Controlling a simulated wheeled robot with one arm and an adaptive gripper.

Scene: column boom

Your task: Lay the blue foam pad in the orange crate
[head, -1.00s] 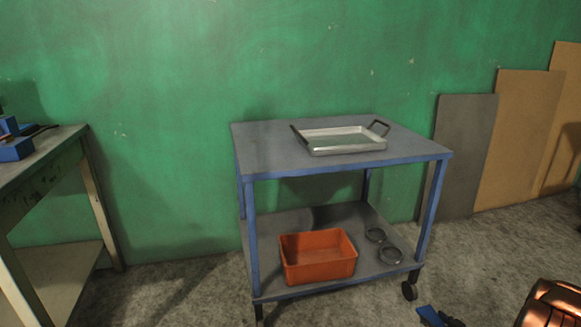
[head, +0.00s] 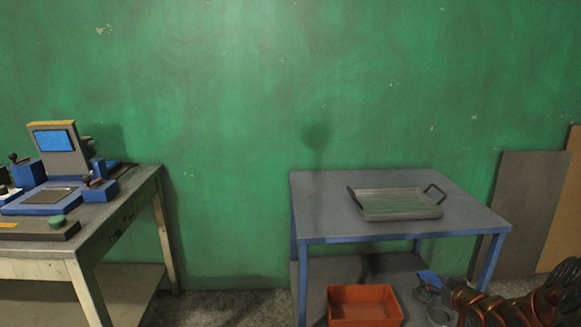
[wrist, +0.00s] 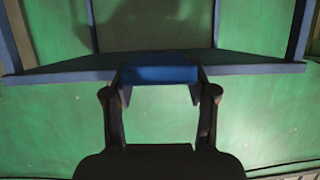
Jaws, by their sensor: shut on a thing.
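The blue foam pad (head: 430,279) is at the tip of my arm, to the right of the crate in the head view. In the wrist view the pad (wrist: 160,75) spans between the two fingertips. My gripper (wrist: 160,92) is shut on it. The orange crate (head: 364,293) stands on the lower shelf of the blue-framed cart. In the picture the pad is apart from the crate and slightly higher.
The cart's top (head: 330,205) lies above the crate and carries a metal tray (head: 400,213). Grey rings (head: 439,315) lie right of the crate, partly behind my arm. A workbench (head: 135,195) with devices stands at left. Boards (head: 535,200) lean at right.

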